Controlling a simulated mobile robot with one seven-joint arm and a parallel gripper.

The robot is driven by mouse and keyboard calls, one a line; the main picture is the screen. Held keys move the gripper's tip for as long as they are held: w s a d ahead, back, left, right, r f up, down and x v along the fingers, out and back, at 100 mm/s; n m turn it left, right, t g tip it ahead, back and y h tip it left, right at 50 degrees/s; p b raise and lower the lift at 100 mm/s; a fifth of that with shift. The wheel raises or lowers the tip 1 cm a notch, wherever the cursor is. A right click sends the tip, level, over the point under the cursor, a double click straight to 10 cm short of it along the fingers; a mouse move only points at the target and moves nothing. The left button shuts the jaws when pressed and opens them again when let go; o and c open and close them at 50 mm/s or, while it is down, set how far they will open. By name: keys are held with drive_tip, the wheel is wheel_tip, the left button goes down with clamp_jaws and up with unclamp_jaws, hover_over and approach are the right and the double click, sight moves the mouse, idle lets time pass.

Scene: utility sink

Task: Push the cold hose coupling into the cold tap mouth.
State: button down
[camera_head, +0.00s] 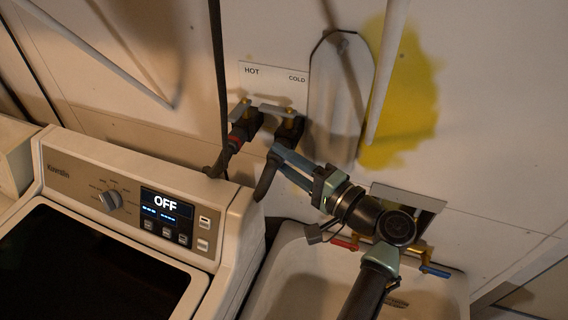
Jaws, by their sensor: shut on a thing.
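The cold tap (290,122) is on the wall under the COLD label, with a brass-coloured stem and a grey lever. A dark coupling shape (286,138) is right below its mouth; I cannot tell whether they touch or a gap is left. The dark cold hose (264,182) hangs from there and curves down behind the washer's corner. My gripper (276,153) reaches in from the lower right and is shut on the cold hose coupling. Its fingers hide part of the coupling.
The hot tap (243,109) with its red-ringed hose (235,141) is close on the left. A washer (130,195) reading OFF stands at the left. A sink (290,275) with a faucet is below my arm. An ironing board (338,95) hangs right of the taps.

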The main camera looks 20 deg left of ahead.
drive_tip(key=shift+w, duration=0.15)
drive_tip(key=shift+c, duration=2.1)
unclamp_jaws()
drive_tip(key=b+v, duration=0.4)
drive_tip(key=v, duration=0.9)
